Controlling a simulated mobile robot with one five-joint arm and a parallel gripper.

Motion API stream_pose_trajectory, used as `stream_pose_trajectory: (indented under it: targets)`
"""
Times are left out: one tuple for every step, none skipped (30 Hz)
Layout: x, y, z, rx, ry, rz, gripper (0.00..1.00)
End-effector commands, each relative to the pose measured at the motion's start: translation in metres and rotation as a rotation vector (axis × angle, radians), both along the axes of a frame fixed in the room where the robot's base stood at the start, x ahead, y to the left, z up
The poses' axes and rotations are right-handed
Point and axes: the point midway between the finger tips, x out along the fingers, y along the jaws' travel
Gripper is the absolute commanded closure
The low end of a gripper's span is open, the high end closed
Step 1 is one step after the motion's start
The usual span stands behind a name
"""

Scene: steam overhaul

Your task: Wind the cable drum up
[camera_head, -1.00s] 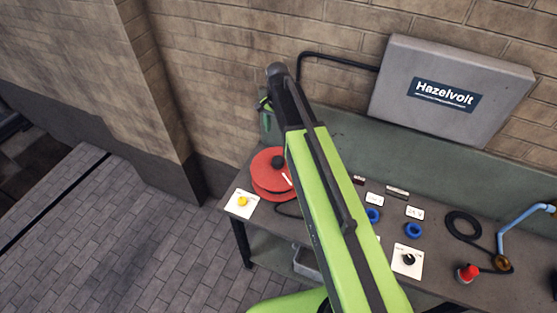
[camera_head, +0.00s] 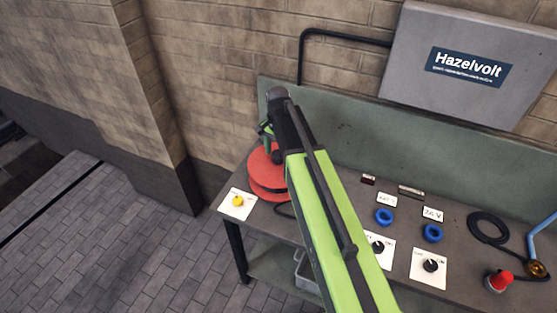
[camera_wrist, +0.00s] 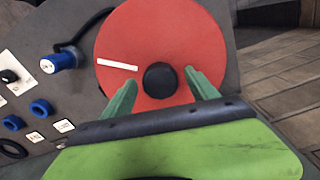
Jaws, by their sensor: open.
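The cable drum (camera_head: 266,181) is a red disc-shaped reel at the left end of the workbench, partly hidden by my arm in the head view. In the wrist view the red drum (camera_wrist: 195,50) fills the middle, with a white stripe on its face and a dark round knob (camera_wrist: 161,80) standing near its middle. My gripper (camera_wrist: 157,88) is open over the drum. Its two green fingers are on either side of the knob, apart from it as far as I can see. In the head view my gripper (camera_head: 264,131) is small and partly hidden.
A yellow button on a white plate (camera_head: 238,203) is left of the drum. Blue sockets (camera_head: 384,216), dials (camera_head: 430,265) and a red button (camera_head: 498,281) lie to the right. A grey Hazelvolt box (camera_head: 465,70) hangs on the brick wall. Floor at left is clear.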

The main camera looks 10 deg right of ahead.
Motion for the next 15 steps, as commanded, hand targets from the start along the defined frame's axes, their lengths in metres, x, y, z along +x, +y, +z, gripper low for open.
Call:
stream_pose_trajectory:
  targets:
    - [0.0,-0.0001,-0.0007,0.0,0.0,0.0,0.32]
    - [0.0,-0.0001,0.0,0.0,0.0,0.0,0.32]
    - [0.0,-0.0001,0.0006,0.0,0.0,0.0,0.32]
    - [0.0001,-0.0002,0.0009,0.0,0.0,0.0,0.32]
    - [0.0,-0.0003,0.0009,0.0,0.0,0.0,0.32]
    - [0.0,-0.0003,0.0009,0.0,0.0,0.0,0.32]
    - [-0.0001,-0.0004,0.001,0.0,0.0,0.0,0.36]
    - [0.0001,-0.0004,0.001,0.0,0.0,0.0,0.4]
    - [0.0,-0.0004,0.001,0.0,0.0,-0.001,0.45]
    - [0.0,-0.0004,0.0009,0.0,0.0,-0.001,0.49]
    - [0.0001,-0.0005,0.0009,0.0,0.0,-0.001,0.53]
    - [0.0001,-0.0005,0.0009,0.0,0.0,-0.001,0.58]
    - [0.0,-0.0006,0.0009,0.0,0.0,-0.001,0.62]
    - [0.0,-0.0006,0.0009,0.0,0.0,-0.001,0.66]
    - [0.0,-0.0006,0.0009,0.0,0.0,-0.001,0.71]
